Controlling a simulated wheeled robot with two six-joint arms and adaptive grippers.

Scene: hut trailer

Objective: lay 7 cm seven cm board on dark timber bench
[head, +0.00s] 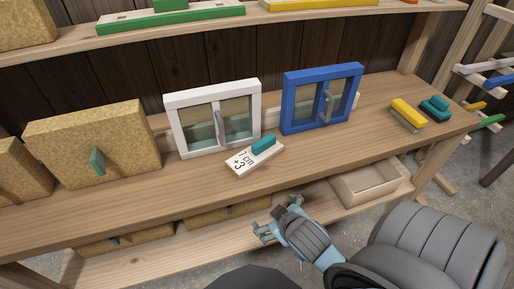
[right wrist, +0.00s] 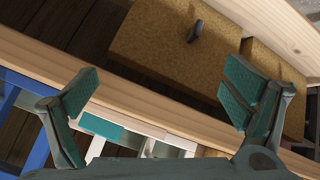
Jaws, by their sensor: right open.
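The 7 cm board (head: 240,163) is a small white slab marked "7 cm +3" with a teal grip block on top. It lies on the light wooden bench in the head view, in front of the white window. In the right wrist view, a teal strip (right wrist: 101,128) at lower left looks like its grip block. My right gripper (head: 277,216) is open and empty, in front of the bench edge and apart from the board; its spread fingers also show in the right wrist view (right wrist: 160,90). My left gripper is not in view. I see no dark timber bench.
A white window (head: 167,101) and a blue window (head: 288,102) stand behind the board. Cork blocks (head: 95,130) stand left. Yellow (head: 407,112) and teal (head: 435,109) handled pieces lie right. An open wooden tray (head: 341,186) sits on the lower shelf.

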